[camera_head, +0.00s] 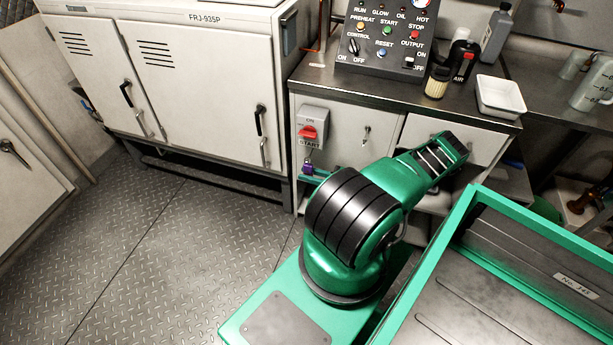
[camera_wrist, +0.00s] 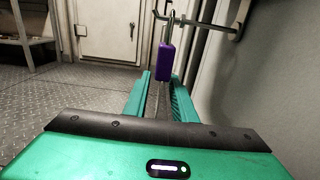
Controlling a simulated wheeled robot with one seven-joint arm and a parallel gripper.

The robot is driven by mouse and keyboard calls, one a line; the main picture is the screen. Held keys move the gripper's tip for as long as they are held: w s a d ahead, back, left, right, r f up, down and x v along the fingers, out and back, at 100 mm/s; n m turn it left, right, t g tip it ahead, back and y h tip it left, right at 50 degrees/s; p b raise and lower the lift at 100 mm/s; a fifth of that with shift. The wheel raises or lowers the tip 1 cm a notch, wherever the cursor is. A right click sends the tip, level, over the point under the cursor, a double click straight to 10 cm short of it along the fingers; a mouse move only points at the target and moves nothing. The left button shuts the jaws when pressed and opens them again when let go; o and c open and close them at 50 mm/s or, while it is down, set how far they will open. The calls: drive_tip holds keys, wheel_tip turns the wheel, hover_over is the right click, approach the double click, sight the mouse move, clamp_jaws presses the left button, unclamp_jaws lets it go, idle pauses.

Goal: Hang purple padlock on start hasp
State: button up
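The purple padlock (camera_wrist: 165,61) is upright in the wrist view, its shackle up at a thin metal rod (camera_wrist: 205,27) that juts from the wall side. The shackle appears to be around the rod. The padlock also shows small in the head view (camera_head: 307,168), just below the START label (camera_head: 310,143) and the red switch (camera_head: 308,132). My gripper (camera_wrist: 162,78) has its two green fingers apart, with a gap between them. The padlock's lower end is at the fingertips, with no clear grip on it. In the head view my arm hides most of the gripper.
A grey cabinet (camera_head: 344,135) carries the switch, with a control panel (camera_head: 387,36) and a white tray (camera_head: 499,96) on top. A white FRJ-935P cabinet (camera_head: 203,84) stands to the left. The patterned metal floor (camera_head: 130,235) is clear there.

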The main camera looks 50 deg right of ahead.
drive_tip(key=v, duration=1)
drive_tip(key=shift+s+d, duration=0.15)
drive_tip(key=shift+s, duration=0.2)
drive_tip(key=shift+s+f, duration=0.1)
